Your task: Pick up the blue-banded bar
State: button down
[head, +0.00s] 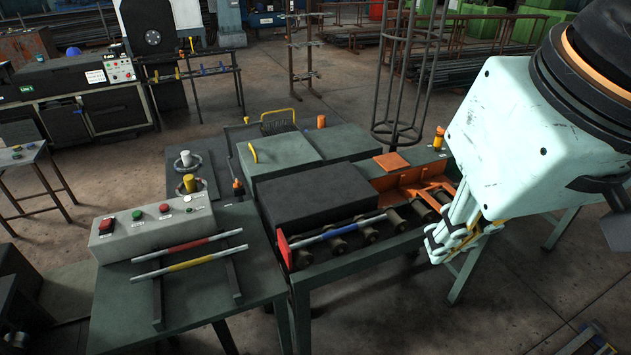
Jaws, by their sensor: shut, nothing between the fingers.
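The blue-banded bar (327,232) is a thin grey bar with a blue middle section. It lies across the rollers of the roller bed, its left end close to a red upright plate (284,249). My gripper (440,247) is at the right, apart from the bar and to the right of its right end. It is shut and empty. The white arm housing hides part of the area behind it. A red-banded bar (189,246) and a yellow-banded bar (188,265) lie on a rack on the left table.
A control box (155,226) with buttons stands behind the rack. A dark block (319,194) sits directly behind the roller bed. An orange guide (408,178) and an orange-capped post (438,138) rise near the gripper. Open floor (400,310) lies in front.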

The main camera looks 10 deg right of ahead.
dwell(0.3)
jog(key=c, duration=2.9)
grip_release()
jog(key=w+f+n+g, duration=0.1)
jog(key=w+f+n, duration=0.15)
jog(key=w, duration=0.55)
jog(key=w+f+n, duration=0.1)
jog(key=w+n, duration=0.3)
jog(key=w, duration=0.5)
jog(key=w+f+n+g, duration=0.15)
jog(key=w+n, duration=0.25)
jog(key=w, duration=0.4)
jog(key=shift+w+d+f+n+g+p, duration=0.1)
jog(key=shift+w+f+n+g+p, duration=0.15)
jog(key=shift+w+f+n, duration=2.45)
jog(key=shift+w+f+n+g+p, duration=0.25)
jog(key=shift+w+f+n, duration=0.4)
jog(key=shift+w+f, duration=3.9)
jog(key=shift+w+d+f+n+g+p, duration=0.1)
jog(key=shift+w+f+n+g+p, duration=0.15)
jog(key=shift+w+f+n, duration=3.15)
